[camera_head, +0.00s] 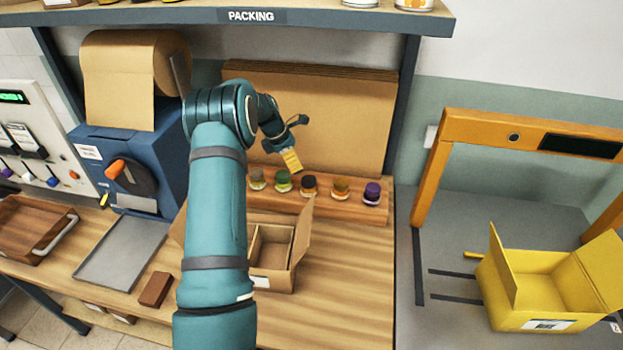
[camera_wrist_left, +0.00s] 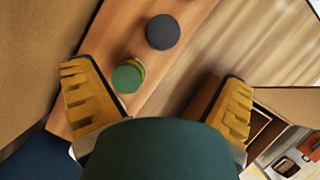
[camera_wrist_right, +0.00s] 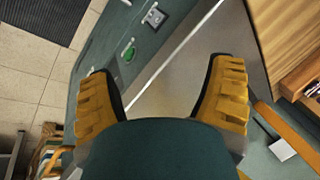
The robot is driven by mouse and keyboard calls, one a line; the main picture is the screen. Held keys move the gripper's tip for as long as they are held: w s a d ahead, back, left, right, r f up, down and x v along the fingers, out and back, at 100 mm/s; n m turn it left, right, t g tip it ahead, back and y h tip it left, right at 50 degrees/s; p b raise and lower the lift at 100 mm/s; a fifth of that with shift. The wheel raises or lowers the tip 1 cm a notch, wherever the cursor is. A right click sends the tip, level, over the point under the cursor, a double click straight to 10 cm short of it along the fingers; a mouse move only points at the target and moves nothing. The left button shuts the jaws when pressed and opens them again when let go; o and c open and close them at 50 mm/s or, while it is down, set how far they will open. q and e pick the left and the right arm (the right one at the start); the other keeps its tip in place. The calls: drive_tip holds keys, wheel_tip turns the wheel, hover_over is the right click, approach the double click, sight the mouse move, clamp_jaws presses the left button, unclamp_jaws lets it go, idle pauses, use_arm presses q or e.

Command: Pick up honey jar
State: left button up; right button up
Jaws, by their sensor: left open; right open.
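Several small jars stand in a row on a wooden rack (camera_head: 330,207) at the back of the bench. One has an amber-gold lid (camera_head: 341,187) and looks most like honey; no label is readable. Beside it are a dark-lidded jar (camera_head: 308,186) and a green-lidded jar (camera_head: 282,181). My left gripper (camera_head: 291,160) is open above the rack, just over the green and dark jars. In the left wrist view, the green lid (camera_wrist_left: 127,78) and dark lid (camera_wrist_left: 162,32) show beyond its open fingers (camera_wrist_left: 160,98). My right gripper (camera_wrist_right: 164,95) is open and empty, away from the jars.
An open cardboard box (camera_head: 273,281) stands in front of the rack, partly hidden by my left arm. A purple-lidded jar (camera_head: 372,193) ends the row at right. Cardboard sheets (camera_head: 350,115) stand behind. A yellow box (camera_head: 545,318) sits far right. The bench's right front is clear.

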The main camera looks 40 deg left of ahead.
sight(306, 180)
use_arm(q)
drive_tip(key=x, duration=0.7)
drive_tip(key=shift+w+d+f, duration=0.1)
drive_tip(key=shift+d+f, duration=0.05)
drive_tip(key=shift+f, duration=0.2)
drive_tip(key=shift+x, duration=2.9)
drive_tip(key=shift+d+r, duration=0.1)
drive_tip(key=shift+d, duration=0.05)
drive_tip(key=shift+w, duration=0.1)
drive_tip(key=c, duration=1.4)
